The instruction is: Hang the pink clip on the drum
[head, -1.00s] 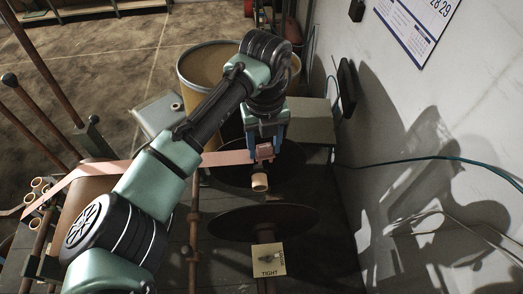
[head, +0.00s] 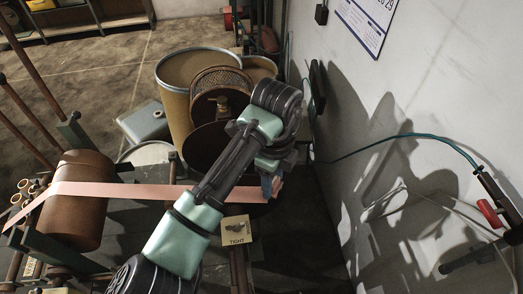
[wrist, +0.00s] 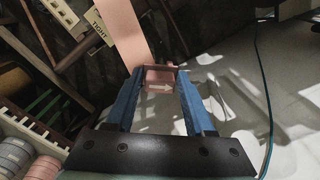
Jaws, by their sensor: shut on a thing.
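The pink clip (wrist: 159,87), marked with a white arrow, sits between the blue fingers of my gripper (wrist: 156,76) in the wrist view. In the head view my gripper (head: 270,184) is shut on it, right of the dark discs and mostly hidden by my arm. A pink tape (head: 135,191) runs from the clip leftward over a rust-brown cylinder (head: 84,222). A dark disc (head: 205,150) stands behind the tape; the reel near my gripper is largely covered by my arm. I cannot tell for sure which round part is the drum.
A plate reading TIGHT (head: 237,238) is below the tape. Tan barrels (head: 178,95) stand behind the discs. The wall (head: 420,120) with a green cable (head: 400,137) is close on the right.

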